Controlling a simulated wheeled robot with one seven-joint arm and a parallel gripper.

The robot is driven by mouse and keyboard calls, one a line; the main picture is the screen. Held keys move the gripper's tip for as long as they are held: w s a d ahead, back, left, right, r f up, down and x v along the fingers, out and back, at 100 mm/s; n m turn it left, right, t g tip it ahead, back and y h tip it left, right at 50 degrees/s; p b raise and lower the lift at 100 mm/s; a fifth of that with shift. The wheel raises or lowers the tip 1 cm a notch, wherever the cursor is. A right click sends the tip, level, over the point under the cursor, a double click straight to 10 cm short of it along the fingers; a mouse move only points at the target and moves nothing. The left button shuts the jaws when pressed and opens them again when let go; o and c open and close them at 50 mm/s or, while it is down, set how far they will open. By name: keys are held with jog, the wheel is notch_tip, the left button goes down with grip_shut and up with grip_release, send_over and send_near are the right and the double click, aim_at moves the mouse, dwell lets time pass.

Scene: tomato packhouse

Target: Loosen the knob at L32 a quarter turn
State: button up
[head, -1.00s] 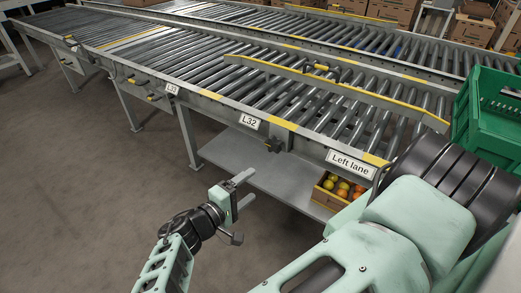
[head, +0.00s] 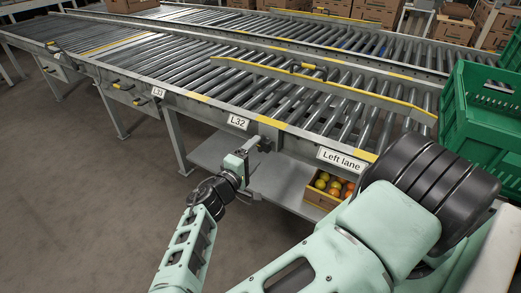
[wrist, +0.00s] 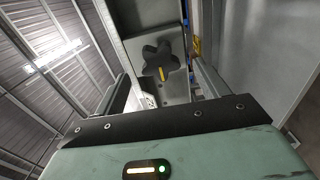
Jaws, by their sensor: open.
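The knob (wrist: 161,60) is black and star-shaped with a yellow mark, on a grey plate in the wrist view. In the head view the L32 label (head: 238,122) is on the conveyor's side rail, and the knob beside it is largely hidden by my gripper (head: 254,152). In the wrist view my gripper (wrist: 160,76) is open, with one finger to the left of the knob and one to the right. The knob lies ahead between them, apart from both fingers. The yellow mark points downward in the picture, slightly right.
The Left lane label (head: 341,159) is farther right on the rail. A box of tomatoes (head: 322,199) sits on the lower shelf (head: 279,182). A green crate (head: 480,113) stands at the right. The L33 label (head: 158,93) is farther left. The floor on the left is clear.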

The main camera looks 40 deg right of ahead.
aim_at(261, 147)
jog(key=shift+x, duration=2)
jog(key=c, duration=1)
jog(key=shift+o, duration=0.2)
